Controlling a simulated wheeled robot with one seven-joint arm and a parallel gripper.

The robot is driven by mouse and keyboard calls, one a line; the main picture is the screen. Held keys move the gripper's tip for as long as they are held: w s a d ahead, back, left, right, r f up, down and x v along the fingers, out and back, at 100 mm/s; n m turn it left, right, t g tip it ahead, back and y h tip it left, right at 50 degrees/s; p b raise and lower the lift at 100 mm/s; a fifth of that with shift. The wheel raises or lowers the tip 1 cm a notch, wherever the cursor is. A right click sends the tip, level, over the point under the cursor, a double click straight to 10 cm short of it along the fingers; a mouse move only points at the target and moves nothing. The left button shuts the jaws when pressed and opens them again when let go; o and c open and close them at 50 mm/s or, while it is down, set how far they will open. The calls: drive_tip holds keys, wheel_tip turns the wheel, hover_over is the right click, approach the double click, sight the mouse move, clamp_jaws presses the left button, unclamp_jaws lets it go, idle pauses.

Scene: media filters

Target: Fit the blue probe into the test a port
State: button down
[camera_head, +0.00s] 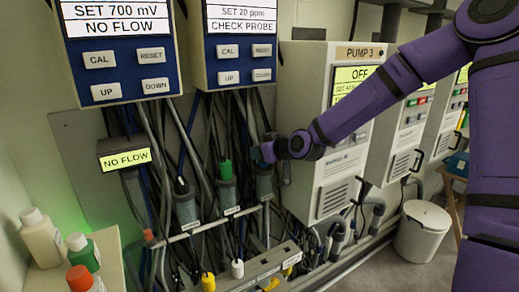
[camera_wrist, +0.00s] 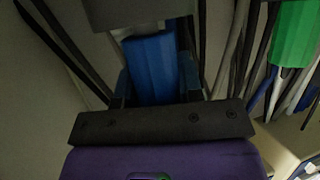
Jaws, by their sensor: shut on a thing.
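My gripper (camera_head: 264,152) is at the rightmost of the grey cup-shaped ports, just above that port (camera_head: 264,184). In the wrist view the blue probe (camera_wrist: 152,65) sits between my two fingers (camera_wrist: 155,82), which are shut on it. The probe's far end meets a grey part at the top of the wrist view (camera_wrist: 130,12); I cannot tell whether it is inside it. In the head view the probe is mostly hidden by my gripper. The port labels are too small to read, so I cannot tell which is test A.
A green probe (camera_head: 225,170) stands in the middle port (camera_head: 227,192). The left port (camera_head: 184,207) holds a dark piece. Many cables hang behind the rail. A PUMP 3 cabinet (camera_head: 318,150) stands close at right. Bottles (camera_head: 83,252) stand at lower left.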

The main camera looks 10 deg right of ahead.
drive_tip(key=shift+f, duration=0.25)
drive_tip(key=c, duration=0.7)
unclamp_jaws()
drive_tip(key=shift+v, duration=5.35)
